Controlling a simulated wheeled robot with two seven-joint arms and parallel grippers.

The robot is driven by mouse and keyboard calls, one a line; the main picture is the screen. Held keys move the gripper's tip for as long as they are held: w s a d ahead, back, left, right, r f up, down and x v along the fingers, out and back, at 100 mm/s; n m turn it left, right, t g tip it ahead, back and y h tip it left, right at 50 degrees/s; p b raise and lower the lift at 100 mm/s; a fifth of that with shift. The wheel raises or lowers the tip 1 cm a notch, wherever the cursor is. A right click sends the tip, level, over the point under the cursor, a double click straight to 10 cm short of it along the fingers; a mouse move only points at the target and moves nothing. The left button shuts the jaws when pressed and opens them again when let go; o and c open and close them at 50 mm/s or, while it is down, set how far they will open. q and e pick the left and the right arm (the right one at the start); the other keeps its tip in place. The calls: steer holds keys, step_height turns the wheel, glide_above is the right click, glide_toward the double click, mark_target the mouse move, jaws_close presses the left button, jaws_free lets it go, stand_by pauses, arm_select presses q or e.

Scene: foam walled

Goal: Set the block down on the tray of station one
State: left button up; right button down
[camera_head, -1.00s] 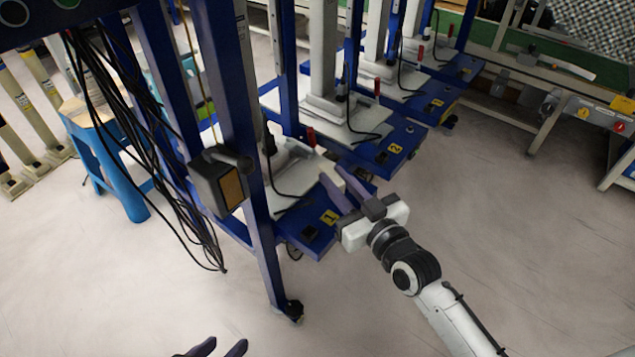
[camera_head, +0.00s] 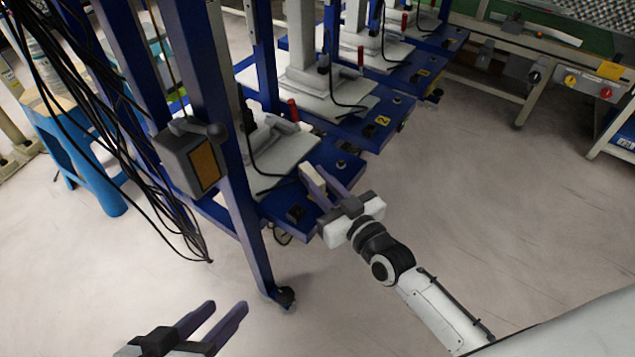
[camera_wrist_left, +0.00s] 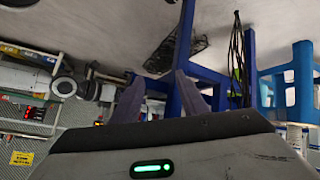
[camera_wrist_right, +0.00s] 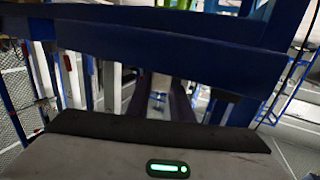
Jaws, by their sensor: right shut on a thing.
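A small pale block (camera_head: 312,180) is held at the fingertips of my right gripper (camera_head: 319,177), which is shut on it. A pale patch between the fingers in the right wrist view (camera_wrist_right: 160,84) appears to be the block. In the head view they overlap the right end of station one's blue tray (camera_head: 272,208), which carries a white plate (camera_head: 292,152). I cannot tell the height of the block above the tray. My left gripper (camera_head: 227,306) is open and empty, low in the head view; its spread fingers also show in the left wrist view (camera_wrist_left: 158,98).
A blue upright post (camera_head: 235,170) with a grey control box (camera_head: 190,163) and hanging black cables stands left of the tray. Station two (camera_head: 365,128) adjoins behind. A blue beam (camera_wrist_right: 170,45) crosses close ahead in the right wrist view. Open floor (camera_head: 470,210) lies at right.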

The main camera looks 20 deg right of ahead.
steer(key=c, duration=2)
jaws_free()
steer(key=shift+f, duration=0.15)
steer(key=o, duration=0.4)
steer(key=shift+o, duration=0.2)
steer(key=shift+s+d+r, duration=0.1)
steer(key=shift+s+r, duration=0.05)
steer(key=shift+r, duration=0.1)
arm_select(q)
steer(key=shift+s+a+f+g+y+p, duration=0.35)
steer(key=shift+a+f+p, duration=0.2)
steer(key=shift+f+p, duration=0.3)
steer(key=shift+s+a+f+g+y+p, duration=0.1)
steer(key=shift+a+f+g+y+p, duration=0.15)
steer(key=shift+a+f+y+p, duration=0.5)
arm_select(e)
steer(key=v, duration=1.1)
steer(key=shift+s, duration=0.3)
arm_select(q)
steer(key=shift+d+r+h, duration=0.15)
steer(key=shift+d+h, duration=0.05)
steer(key=shift+h, duration=0.1)
